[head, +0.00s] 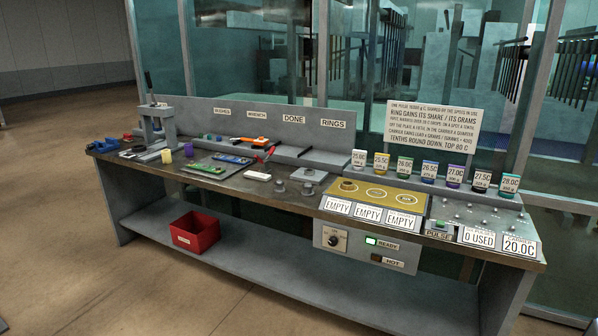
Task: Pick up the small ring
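My gripper is not in view. I cannot tell for sure which item is the small ring. A yellow plate (375,209) on the right half of the workbench has three round spots, with a dark ring-like shape (348,186) on the leftmost one. Cards reading EMPTY stand along its front. A RINGS label (333,125) is on the grey back panel, above a low grey ledge.
The workbench (240,203) also holds a press (157,122), green and blue boards (233,159), red-handled pliers (266,155) and two grey cylinders (308,189). A red bin (195,233) sits on the lower shelf. A text sign (432,130) stands behind. The floor in front is clear.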

